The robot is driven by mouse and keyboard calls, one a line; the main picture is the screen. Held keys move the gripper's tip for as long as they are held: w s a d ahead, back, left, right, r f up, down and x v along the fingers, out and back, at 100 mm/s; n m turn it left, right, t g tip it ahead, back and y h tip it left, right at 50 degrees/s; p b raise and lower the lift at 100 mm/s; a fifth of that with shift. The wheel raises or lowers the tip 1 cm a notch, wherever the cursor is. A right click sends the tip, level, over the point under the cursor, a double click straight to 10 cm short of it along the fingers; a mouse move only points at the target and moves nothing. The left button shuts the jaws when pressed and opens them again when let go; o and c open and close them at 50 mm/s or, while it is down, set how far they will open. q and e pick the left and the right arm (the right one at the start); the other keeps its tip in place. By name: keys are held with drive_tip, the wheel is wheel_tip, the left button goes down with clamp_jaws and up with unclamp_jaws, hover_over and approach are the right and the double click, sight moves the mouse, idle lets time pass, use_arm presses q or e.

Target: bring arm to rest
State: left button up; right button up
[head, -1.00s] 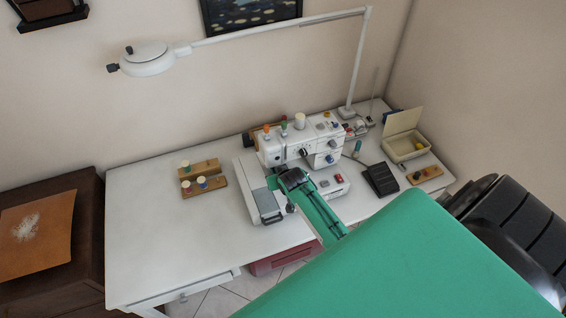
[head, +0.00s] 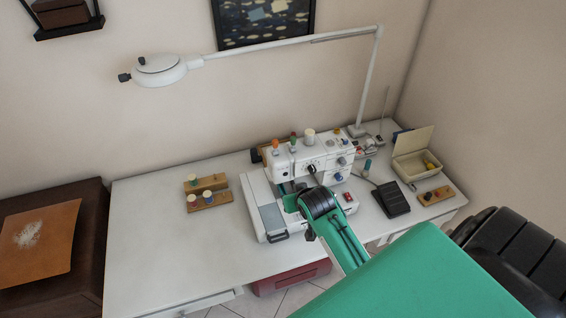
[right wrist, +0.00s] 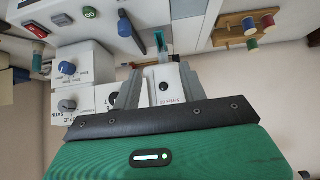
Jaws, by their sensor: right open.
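My right arm (head: 345,245), green with a black wrist, reaches in from the lower right of the head view. Its wrist hangs in front of the white sewing machine (head: 287,165) on the desk. In the head view the right fingers are mostly hidden by the wrist. In the right wrist view my right gripper (right wrist: 160,82) is open, its two grey fingers apart with nothing held between them. The white machine body, with blue and grey knobs, shows beyond the fingers. I cannot tell the gap to it. My left gripper is not in view.
The white desk (head: 150,240) is bare on its left. Wooden spool racks (head: 209,200), a black pedal (head: 391,200), an open cream box (head: 410,167) and a small wooden rack (head: 435,196) stand around the machine. A lamp (head: 160,70) overhangs the desk.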

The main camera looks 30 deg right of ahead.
drive_tip(key=s+a+n+g+y, duration=0.15)
drive_tip(key=s+a, duration=0.25)
drive_tip(key=s, duration=0.4)
drive_tip(key=s+a+r+n+g, duration=0.15)
drive_tip(key=s+a, duration=0.25)
drive_tip(key=s, duration=0.4)
drive_tip(key=s+a+n+g+y, duration=0.15)
drive_tip(key=s+a, duration=0.25)
drive_tip(key=s, duration=0.4)
wheel_tip(320, 180, down, 33)
drive_tip(key=g+b, duration=0.2)
drive_tip(key=s+d+f+b, duration=0.1)
drive_tip(key=s+d+f, duration=0.1)
drive_tip(key=s+f, duration=0.8)
drive_tip(key=s+d+f+h+b, duration=0.1)
drive_tip(key=s+d+f, duration=0.1)
drive_tip(key=s+f, duration=0.7)
wheel_tip(320, 180, down, 2)
drive_tip(key=shift+s+f+n+g, duration=0.15)
drive_tip(key=shift+s+n+g, duration=0.2)
drive_tip(key=shift+g, duration=0.1)
